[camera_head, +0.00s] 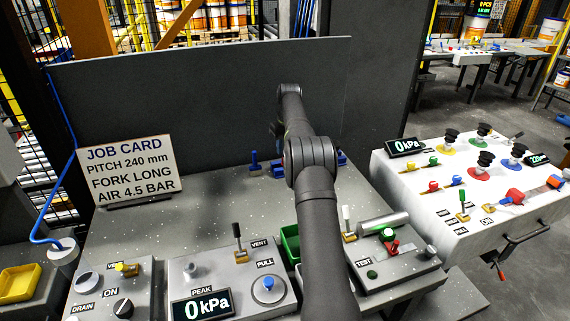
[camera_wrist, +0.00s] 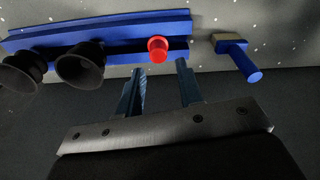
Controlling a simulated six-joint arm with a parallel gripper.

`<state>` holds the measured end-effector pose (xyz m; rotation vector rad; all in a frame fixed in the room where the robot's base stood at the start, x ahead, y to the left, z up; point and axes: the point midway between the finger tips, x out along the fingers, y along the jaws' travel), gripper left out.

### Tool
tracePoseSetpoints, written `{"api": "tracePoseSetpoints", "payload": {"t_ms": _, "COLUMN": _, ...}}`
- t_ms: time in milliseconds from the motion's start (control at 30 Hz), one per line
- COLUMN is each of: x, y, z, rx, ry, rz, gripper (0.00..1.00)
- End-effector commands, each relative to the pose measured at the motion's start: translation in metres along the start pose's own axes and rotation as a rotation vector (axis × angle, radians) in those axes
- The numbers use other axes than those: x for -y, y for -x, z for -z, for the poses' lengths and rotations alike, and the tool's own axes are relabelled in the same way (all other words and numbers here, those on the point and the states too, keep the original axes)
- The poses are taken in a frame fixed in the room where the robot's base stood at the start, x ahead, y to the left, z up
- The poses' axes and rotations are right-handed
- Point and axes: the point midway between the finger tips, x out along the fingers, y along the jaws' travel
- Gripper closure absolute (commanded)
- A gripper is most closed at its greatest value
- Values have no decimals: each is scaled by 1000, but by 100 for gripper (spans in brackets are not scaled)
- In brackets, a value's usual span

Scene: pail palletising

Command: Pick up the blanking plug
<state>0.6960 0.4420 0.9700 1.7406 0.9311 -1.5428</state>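A small red plug (camera_wrist: 158,49), which looks like the blanking plug, sits at one end of a blue rail (camera_wrist: 120,28) in the wrist view. My gripper (camera_wrist: 160,78) is open and empty, its two fingers apart. The plug lies just beyond the fingertips, about in line with the gap between them. I cannot tell the exact distance. In the head view my arm hides the plug and the gripper, and only ends of the blue rail (camera_head: 342,159) show.
Two black suction cups (camera_wrist: 80,66) are on the same rail, left of the plug. A blue-handled piece (camera_wrist: 237,56) stands to its right and also shows in the head view (camera_head: 254,162). A grey panel (camera_head: 200,100) rises behind the bench; control boxes (camera_head: 228,284) fill its front.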

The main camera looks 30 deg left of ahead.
Motion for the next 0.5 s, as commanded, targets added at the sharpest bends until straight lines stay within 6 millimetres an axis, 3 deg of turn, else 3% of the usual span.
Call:
{"api": "tracePoseSetpoints", "payload": {"t_ms": 267, "x": 0, "y": -18, "z": -1, "rx": 2, "ry": 0, "rz": 1, "gripper": 66}}
{"api": "tracePoseSetpoints", "payload": {"t_ms": 500, "x": -2, "y": -53, "z": -2, "rx": 1, "ry": 0, "rz": 0, "gripper": 66}}
